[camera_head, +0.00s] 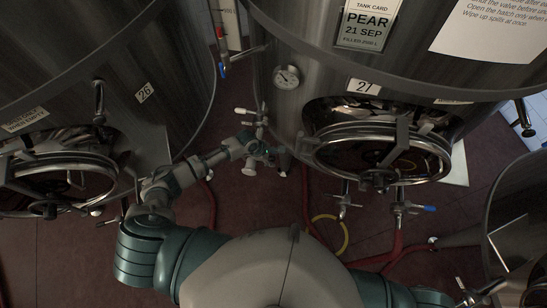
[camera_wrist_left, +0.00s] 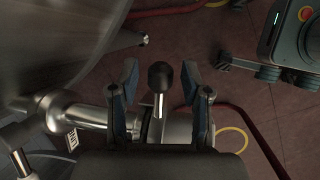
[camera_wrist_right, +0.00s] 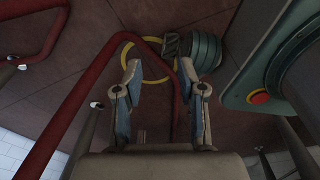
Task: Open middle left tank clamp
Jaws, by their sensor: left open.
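In the head view my left gripper (camera_head: 266,152) is at the lower left side of tank 27 (camera_head: 400,75), beside a small metal fitting. In the left wrist view my left gripper (camera_wrist_left: 159,85) is open. A black ball-ended handle (camera_wrist_left: 160,76) on a metal stem stands between its two fingers, with a gap on each side. A metal pipe fitting (camera_wrist_left: 85,117) with a small tag lies to the left of the fingers. I cannot tell which part is the clamp. My right gripper (camera_wrist_right: 161,88) is open and empty in the right wrist view.
Tank 26 (camera_head: 110,75) stands at the left with a round hatch. Tank 27's hatch ring (camera_head: 382,178) sticks out right of my left gripper, with a blue-handled valve (camera_head: 428,208) below. Red hoses (camera_head: 308,210) and a yellow ring (camera_head: 346,236) lie on the floor.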

